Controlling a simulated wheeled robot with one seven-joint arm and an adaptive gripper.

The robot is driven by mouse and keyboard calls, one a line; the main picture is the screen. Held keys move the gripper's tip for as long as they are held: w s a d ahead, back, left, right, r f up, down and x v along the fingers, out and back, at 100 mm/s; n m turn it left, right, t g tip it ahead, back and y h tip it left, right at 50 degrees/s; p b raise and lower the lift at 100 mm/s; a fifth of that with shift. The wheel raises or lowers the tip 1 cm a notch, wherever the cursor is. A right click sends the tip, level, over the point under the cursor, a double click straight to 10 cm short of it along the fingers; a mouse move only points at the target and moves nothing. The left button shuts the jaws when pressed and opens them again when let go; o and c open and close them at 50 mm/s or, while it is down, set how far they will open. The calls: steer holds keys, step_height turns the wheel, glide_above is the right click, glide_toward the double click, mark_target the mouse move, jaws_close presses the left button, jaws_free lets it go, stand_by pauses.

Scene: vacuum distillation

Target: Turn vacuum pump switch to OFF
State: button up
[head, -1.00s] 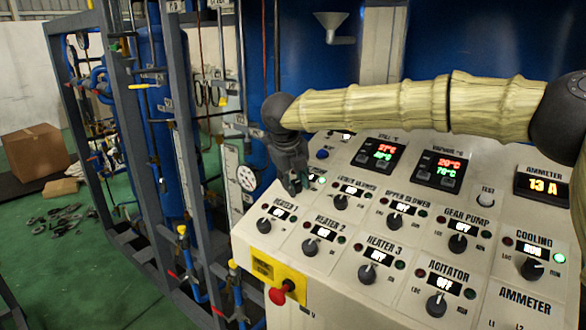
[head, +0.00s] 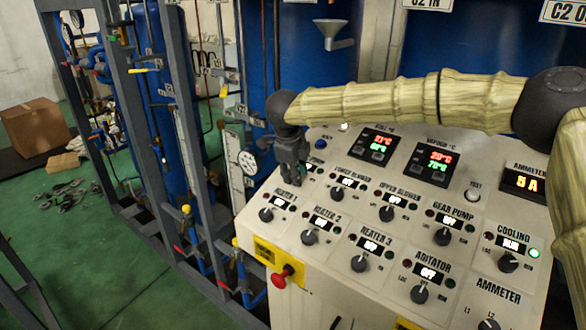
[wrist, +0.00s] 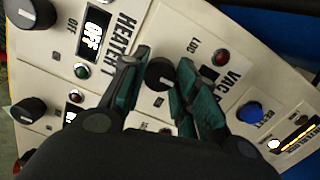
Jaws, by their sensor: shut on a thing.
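The vacuum pump switch is a round black knob (wrist: 160,73) beside a label reading "VAC" in the wrist view. My gripper (wrist: 163,80) has its two green-padded fingers around this knob, one on each side. In the head view my gripper (head: 291,180) points down at the panel's upper left part and hides the knob. The knob's pointer direction is hard to tell. The switch's small display (wrist: 208,74) is mostly covered by a finger and its text cannot be read. A dark red lamp (wrist: 221,56) sits by it, near "LOC".
The sloped panel (head: 330,262) has several similar knobs close by, including the Heater 1 knob (head: 266,215). A blue reset button (wrist: 249,112) is near the fingers. The ammeter (head: 526,184) reads 5 A. A red emergency knob (head: 281,277) juts from the front.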

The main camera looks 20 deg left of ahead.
steer(key=shift+w+r, duration=0.15)
steer(key=shift+r, duration=0.05)
steer(key=o, duration=1)
steer(key=shift+d, duration=0.15)
steer(key=shift+f, duration=0.1)
steer(key=shift+v, duration=3.85)
steer(key=shift+f, duration=0.1)
